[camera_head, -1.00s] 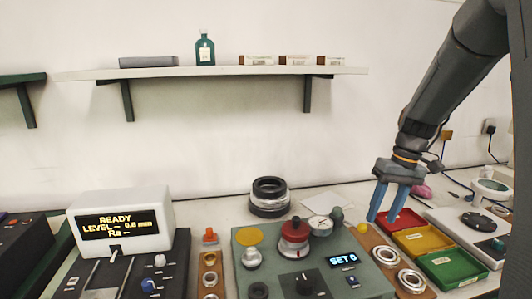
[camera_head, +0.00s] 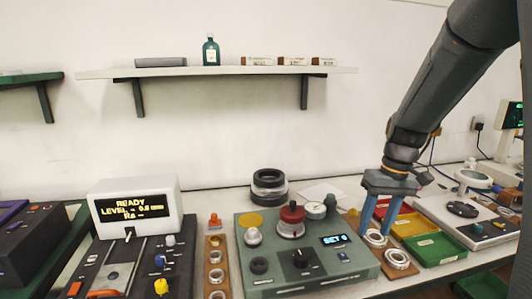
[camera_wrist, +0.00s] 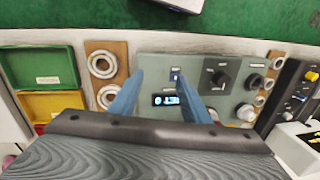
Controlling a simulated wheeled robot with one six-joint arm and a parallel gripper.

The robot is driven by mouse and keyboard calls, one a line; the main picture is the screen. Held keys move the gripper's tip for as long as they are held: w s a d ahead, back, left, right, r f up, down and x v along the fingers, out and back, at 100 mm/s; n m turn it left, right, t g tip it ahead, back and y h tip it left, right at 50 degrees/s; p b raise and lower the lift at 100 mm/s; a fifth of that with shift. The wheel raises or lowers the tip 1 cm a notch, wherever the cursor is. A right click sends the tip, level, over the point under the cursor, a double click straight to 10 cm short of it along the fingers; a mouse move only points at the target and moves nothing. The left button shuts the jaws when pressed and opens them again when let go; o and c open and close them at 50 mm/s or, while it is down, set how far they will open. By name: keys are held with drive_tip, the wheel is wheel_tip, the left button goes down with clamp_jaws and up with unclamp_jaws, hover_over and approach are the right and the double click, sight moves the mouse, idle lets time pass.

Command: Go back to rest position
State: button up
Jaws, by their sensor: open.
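My gripper (camera_head: 376,222) hangs from the arm at the right of the head view, its two blue fingers pointing down and apart with nothing between them. In that view the fingers overlap the wooden ring board (camera_head: 352,222), which carries bearing rings (camera_head: 397,258). In the wrist view my gripper (camera_wrist: 165,92) is open, its fingers on either side of the lit display of the green-grey device (camera_wrist: 205,72). The same device stands left of the gripper in the head view. Two rings (camera_wrist: 102,64) lie on the board in the wrist view. How high the fingertips are above the bench is unclear.
Red, yellow and green trays (camera_head: 436,247) sit right of the ring board. A white measuring box (camera_head: 135,207) reading READY is at the left. A black ring stack (camera_head: 269,187) stands behind the device. A shelf (camera_head: 220,71) with a bottle runs along the wall.

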drive_tip(key=s+a+f, duration=0.2)
drive_tip(key=s+a, duration=0.2)
drive_tip(key=s, duration=0.4)
drive_tip(key=s+a+f+m+h, duration=0.1)
drive_tip(key=s+a+f, duration=0.2)
drive_tip(key=s+a, duration=0.2)
drive_tip(key=s, duration=0.3)
drive_tip(key=shift+s+f+t+h, duration=0.25)
drive_tip(key=shift+t+h, duration=0.05)
drive_tip(key=shift+t, duration=0.1)
